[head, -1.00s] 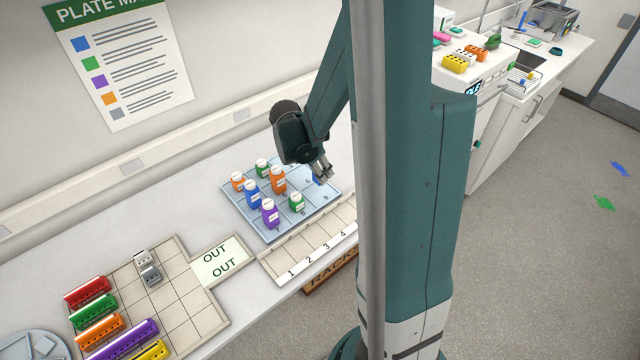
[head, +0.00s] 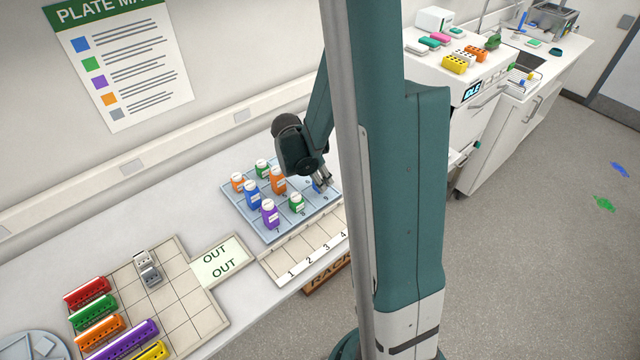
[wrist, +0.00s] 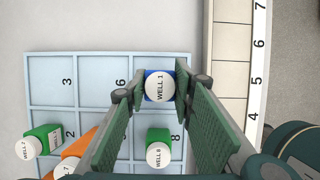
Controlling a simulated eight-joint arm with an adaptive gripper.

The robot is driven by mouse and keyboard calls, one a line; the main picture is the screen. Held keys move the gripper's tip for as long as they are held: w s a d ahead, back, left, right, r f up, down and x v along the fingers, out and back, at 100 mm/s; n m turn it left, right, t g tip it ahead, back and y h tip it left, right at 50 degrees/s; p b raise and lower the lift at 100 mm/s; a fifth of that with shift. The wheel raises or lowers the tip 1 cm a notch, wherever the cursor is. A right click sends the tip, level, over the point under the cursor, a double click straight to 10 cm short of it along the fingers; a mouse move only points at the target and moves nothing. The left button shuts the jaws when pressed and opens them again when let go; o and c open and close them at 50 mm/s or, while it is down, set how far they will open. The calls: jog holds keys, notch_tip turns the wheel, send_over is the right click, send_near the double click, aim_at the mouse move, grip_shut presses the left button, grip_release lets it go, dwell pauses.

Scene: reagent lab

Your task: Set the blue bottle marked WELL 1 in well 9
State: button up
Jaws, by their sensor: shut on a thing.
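The blue bottle marked WELL 1 (wrist: 160,86) has a white cap and stands between the fingers of my gripper (wrist: 160,92) in the wrist view. My gripper is shut on it. In the head view the bottle (head: 317,187) shows as a small blue patch under my gripper (head: 322,180), over the right corner cell of the pale blue well tray (head: 268,238). That cell is well 9 (head: 327,198), right of well 6 in the wrist view; the bottle covers part of it there. I cannot tell whether the bottle's base touches the tray.
A green WELL 8 bottle (wrist: 158,150) stands beside well 9. Orange (head: 278,182), blue (head: 252,196) and purple (head: 270,214) bottles stand elsewhere on the tray. A numbered rack strip (head: 300,252) runs along the tray's front side.

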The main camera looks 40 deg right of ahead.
jog(key=shift+f, duration=1)
jog(key=shift+f, duration=0.15)
jog(key=o, duration=0.9)
jog(key=v, duration=1.2)
jog(key=shift+a, duration=0.1)
dwell(0.3)
